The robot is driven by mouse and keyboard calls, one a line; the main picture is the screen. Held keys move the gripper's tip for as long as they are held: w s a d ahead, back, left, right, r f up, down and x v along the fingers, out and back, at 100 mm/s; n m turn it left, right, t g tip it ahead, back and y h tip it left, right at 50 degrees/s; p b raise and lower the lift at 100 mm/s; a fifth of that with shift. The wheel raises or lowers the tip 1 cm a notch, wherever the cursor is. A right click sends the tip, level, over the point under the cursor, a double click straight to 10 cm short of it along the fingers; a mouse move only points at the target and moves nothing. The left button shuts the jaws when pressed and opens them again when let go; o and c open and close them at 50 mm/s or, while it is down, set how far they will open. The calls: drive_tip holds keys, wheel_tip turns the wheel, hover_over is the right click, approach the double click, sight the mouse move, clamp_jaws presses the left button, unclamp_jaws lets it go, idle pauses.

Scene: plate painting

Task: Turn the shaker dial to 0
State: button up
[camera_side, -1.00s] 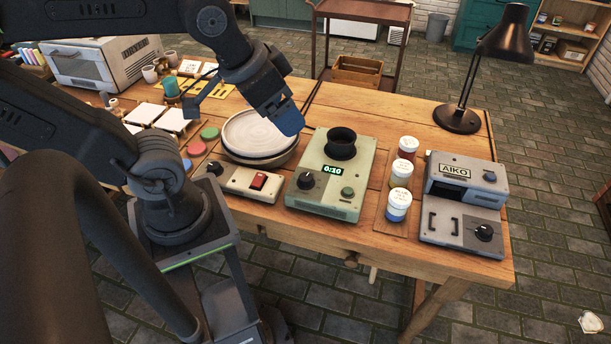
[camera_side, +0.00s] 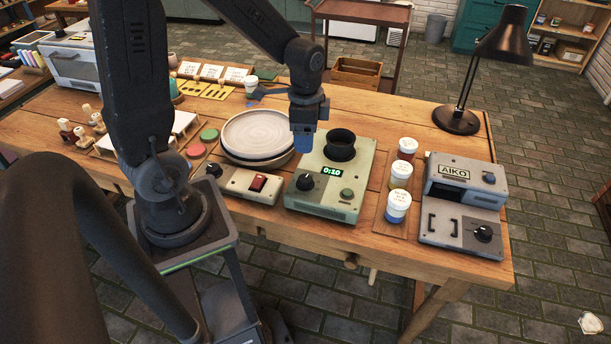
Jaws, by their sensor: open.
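The shaker (camera_side: 322,205) is a pale green box with a black round cup holder (camera_side: 341,143) on top. Its green display (camera_side: 331,172) reads 0:10.
A grey plate stack (camera_side: 258,135) stands left of the shaker. A box with a red switch (camera_side: 259,183) and its own black knob is in front of it. Lidded jars (camera_side: 401,174) and the grey AIKO machine (camera_side: 462,215) are to the right. A black lamp (camera_side: 457,118) stands behind.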

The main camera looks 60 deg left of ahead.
sight(306, 178)
wheel_tip(306, 178, down, 13)
drive_tip(key=shift+f, duration=0.1)
idle(0.3)
drive_tip(key=c, duration=0.9)
